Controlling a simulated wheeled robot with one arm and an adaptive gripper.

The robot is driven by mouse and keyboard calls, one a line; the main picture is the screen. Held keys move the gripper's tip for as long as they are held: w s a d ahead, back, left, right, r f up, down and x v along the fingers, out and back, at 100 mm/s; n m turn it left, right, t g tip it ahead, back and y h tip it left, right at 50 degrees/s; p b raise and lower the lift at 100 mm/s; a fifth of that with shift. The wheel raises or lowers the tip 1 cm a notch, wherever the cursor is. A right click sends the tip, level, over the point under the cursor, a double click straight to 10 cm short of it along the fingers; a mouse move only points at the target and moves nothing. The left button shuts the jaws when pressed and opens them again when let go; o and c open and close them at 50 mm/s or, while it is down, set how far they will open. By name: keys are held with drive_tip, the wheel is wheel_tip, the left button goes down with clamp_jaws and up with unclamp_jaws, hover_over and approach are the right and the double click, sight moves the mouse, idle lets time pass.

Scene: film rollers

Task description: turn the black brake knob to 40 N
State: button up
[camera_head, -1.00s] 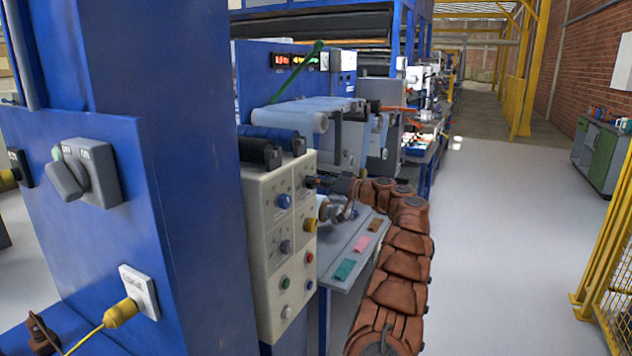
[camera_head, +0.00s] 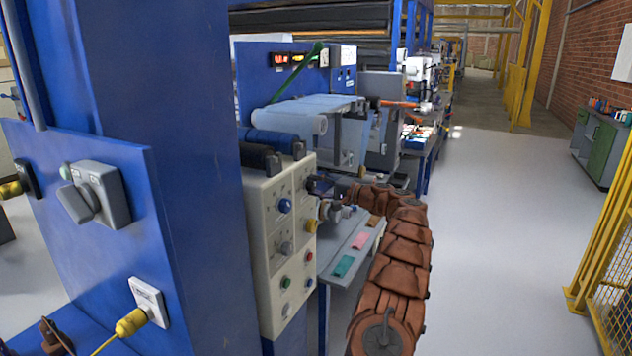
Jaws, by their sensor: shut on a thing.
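The black brake knob (camera_head: 311,184) is on the upper right of the cream control panel (camera_head: 258,238), seen edge-on. My gripper (camera_head: 318,186), at the end of my brown segmented arm, reaches the panel face from the right and is shut on the black knob. The fingertips and the knob are small and dark here, so the knob's pointer and the scale marks cannot be read. A red digital display (camera_head: 289,59) is lit on the blue cabinet behind, but its figures are too blurred to read.
A blue post (camera_head: 190,180) stands at left. A shelf (camera_head: 340,268) with coloured pieces lies below my arm. Open floor is right.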

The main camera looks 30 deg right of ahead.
drive_tip(key=m+p, duration=0.2)
drive_tip(key=m, duration=0.2)
drive_tip(key=shift+m+p, duration=0.3)
drive_tip(key=shift+f+m+p, duration=0.15)
drive_tip(key=shift+m+p, duration=1.05)
drive_tip(key=shift+m, duration=1.3)
drive_tip(key=o, duration=1.1)
drive_tip(key=shift+o, duration=0.2)
drive_tip(key=v, duration=1.2)
drive_tip(key=shift+f, duration=0.1)
